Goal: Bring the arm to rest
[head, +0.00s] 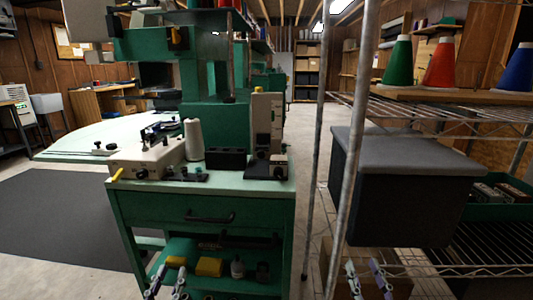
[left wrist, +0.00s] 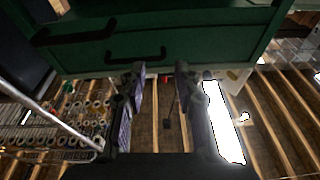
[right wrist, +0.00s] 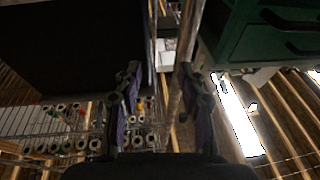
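My left gripper (head: 167,280) is low at the bottom edge of the head view, in front of the green workbench's lower shelf. In the left wrist view (left wrist: 160,82) its two fingers stand apart with nothing between them. My right gripper (head: 369,280) is low at the bottom edge, in front of the wire rack. In the right wrist view (right wrist: 160,82) its fingers also stand apart and empty. Most of both arms is out of the head view.
The green workbench (head: 205,213) with a drawer stands ahead of my left gripper, carrying a sewing machine (head: 147,157). The wire rack (head: 450,110) on the right holds a dark bin (head: 395,190) and a green thread cone (head: 398,62). Metal posts (head: 350,150) stand between them. Floor at left is open.

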